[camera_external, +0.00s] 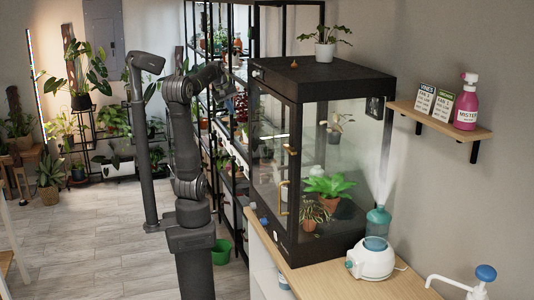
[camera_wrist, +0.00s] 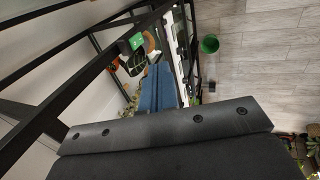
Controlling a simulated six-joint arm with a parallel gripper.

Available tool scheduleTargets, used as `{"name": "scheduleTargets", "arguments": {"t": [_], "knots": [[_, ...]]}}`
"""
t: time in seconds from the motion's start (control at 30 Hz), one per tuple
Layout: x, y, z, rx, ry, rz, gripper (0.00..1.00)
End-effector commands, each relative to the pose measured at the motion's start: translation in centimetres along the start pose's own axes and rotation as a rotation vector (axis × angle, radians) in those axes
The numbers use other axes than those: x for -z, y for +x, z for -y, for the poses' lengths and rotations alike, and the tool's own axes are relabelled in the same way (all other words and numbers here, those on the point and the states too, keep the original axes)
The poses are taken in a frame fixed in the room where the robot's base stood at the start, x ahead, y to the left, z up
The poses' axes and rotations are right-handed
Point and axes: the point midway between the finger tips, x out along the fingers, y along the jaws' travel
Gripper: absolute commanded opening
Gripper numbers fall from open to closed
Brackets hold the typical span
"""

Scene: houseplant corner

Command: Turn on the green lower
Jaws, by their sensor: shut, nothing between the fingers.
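My gripper shows in the wrist view as two blue fingers (camera_wrist: 160,86), side by side and shut with nothing held. In the external view its end (camera_external: 212,74) is dark, raised beside the black shelf rack (camera_external: 238,160). In the wrist view a small green box (camera_wrist: 136,41) with a pale mark sits on a black rack bar, beyond the fingertips and to their left. A round dark grille-like item (camera_wrist: 132,63) is just below it. The fingers look apart from both. I cannot make out this green box in the external view, nor tell whether it is on.
A glass plant cabinet (camera_external: 290,88) stands right of my arm, above a wooden counter (camera_external: 325,285) with a humidifier (camera_external: 372,262). A wall shelf (camera_external: 440,120) holds a pink bottle (camera_external: 468,102). A green bucket (camera_external: 221,252) is on the floor. Open floor lies to the left.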

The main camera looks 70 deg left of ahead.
Motion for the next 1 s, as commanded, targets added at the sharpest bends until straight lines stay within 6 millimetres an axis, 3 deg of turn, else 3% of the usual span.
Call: {"name": "scheduleTargets", "arguments": {"t": [0.73, 0.87, 1.0], "knots": [[-0.1, 1.6, 1.0, 0.001, 0.001, 0.002, 0.00], [-0.1, 3.0, 1.0, 0.002, 0.001, 0.003, 0.00], [-0.1, 5.8, 1.0, 0.003, 0.001, 0.005, 0.00]]}}
